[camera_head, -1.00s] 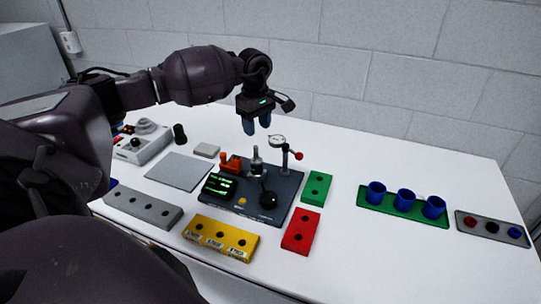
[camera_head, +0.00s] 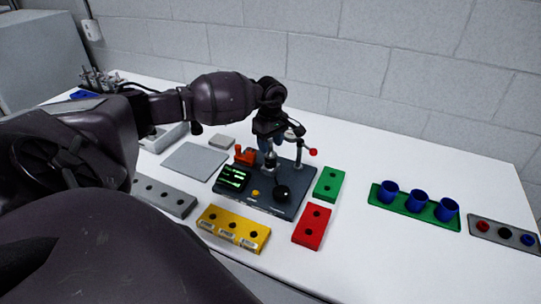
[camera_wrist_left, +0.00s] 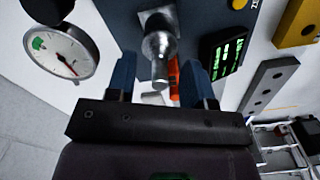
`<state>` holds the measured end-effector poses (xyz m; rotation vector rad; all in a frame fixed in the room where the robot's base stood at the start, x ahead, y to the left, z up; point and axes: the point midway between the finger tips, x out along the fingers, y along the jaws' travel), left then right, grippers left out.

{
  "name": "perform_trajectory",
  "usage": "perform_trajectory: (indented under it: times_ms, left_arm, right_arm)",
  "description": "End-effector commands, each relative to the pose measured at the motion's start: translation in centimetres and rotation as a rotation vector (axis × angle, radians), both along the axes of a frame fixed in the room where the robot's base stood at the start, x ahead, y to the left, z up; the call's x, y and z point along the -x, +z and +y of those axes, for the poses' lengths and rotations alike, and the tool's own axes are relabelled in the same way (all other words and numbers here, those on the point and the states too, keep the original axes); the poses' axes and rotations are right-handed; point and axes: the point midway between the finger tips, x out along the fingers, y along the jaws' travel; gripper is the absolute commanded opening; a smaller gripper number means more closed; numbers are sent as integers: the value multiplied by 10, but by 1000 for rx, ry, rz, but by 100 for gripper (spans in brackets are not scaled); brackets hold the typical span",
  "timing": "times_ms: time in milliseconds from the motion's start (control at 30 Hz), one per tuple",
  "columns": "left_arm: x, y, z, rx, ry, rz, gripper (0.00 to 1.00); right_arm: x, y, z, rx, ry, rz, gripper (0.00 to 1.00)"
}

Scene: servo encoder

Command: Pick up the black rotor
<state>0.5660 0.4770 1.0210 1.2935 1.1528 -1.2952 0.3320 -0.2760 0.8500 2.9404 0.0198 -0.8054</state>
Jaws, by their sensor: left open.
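My left gripper (camera_head: 269,144) is open, its blue fingers pointing down above the dark fixture plate (camera_head: 232,201). A metal shaft piece (camera_head: 270,162) stands upright on the plate just below the fingers. In the left wrist view this metal piece (camera_wrist_left: 160,48) shows between the two spread fingers (camera_wrist_left: 158,66), with a gap on each side. A black ball (camera_head: 282,193) sits on the plate in front of it. A black round piece (camera_head: 505,233) lies in the grey tray at far right. I cannot tell which of these is the black rotor. My right gripper is out of view.
Yellow (camera_head: 232,230), red (camera_head: 311,225) and green (camera_head: 329,184) blocks surround the plate.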

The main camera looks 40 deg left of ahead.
Motion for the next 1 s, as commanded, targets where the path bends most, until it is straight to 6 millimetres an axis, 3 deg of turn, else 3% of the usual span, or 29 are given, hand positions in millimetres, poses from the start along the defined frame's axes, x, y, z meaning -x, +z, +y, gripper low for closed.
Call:
perform_trajectory:
  times_ms: [133,367,667,1000]
  left_arm:
    - [0,-15,-1,2,1,0,48]
    - [0,-17,0,0,0,-1,48]
    - [0,-17,0,0,0,-1,2]
    - [-1,-15,0,0,0,-3,0]
  right_arm:
    - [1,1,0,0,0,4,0]
    - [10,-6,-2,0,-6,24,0]
    - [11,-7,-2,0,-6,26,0]
    - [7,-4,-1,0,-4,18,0]
